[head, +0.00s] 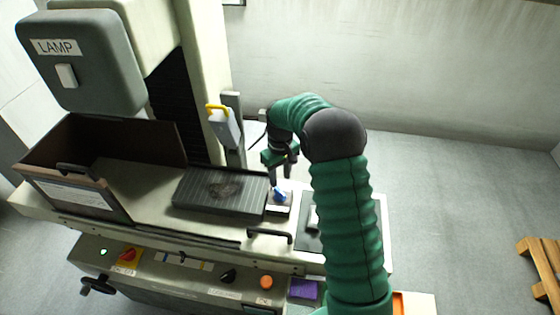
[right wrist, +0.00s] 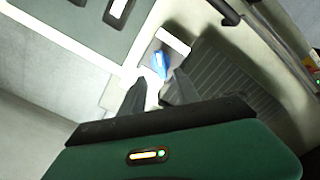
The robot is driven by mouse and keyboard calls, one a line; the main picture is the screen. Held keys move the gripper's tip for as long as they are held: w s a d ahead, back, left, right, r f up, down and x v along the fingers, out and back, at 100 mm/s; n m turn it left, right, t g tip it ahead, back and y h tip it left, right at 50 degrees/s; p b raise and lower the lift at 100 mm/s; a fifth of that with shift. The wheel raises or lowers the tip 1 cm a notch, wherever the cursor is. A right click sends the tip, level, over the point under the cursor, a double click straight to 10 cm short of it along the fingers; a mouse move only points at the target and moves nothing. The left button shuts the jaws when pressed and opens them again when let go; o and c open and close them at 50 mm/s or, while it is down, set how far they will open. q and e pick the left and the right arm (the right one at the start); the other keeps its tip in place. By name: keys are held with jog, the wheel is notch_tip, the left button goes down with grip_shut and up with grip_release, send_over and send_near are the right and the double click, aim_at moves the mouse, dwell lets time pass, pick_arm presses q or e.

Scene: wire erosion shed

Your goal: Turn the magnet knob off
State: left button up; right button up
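A blue knob (head: 281,196) sits on a small pale block at the right end of the dark grooved plate (head: 215,192). It also shows in the right wrist view (right wrist: 160,65), just beyond my fingertips and in line with the gap between them. My right gripper (head: 281,183) points down at the knob from above. Its two dark fingers (right wrist: 158,82) stand apart with nothing clearly held; I cannot tell whether either touches the knob. The grooved plate also shows in the right wrist view (right wrist: 235,85). My left gripper is out of view.
A brown open-topped box (head: 80,195) stands left of the plate. A grey post with a yellow-topped white part (head: 224,127) rises behind it. A black handle (head: 268,236) is in front. The front panel has a red-yellow switch (head: 128,256), a black knob (head: 228,275) and an orange button (head: 266,282).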

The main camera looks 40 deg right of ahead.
aim_at(280, 190)
notch_tip(280, 190, up, 10)
jog(key=shift+b, duration=0.3)
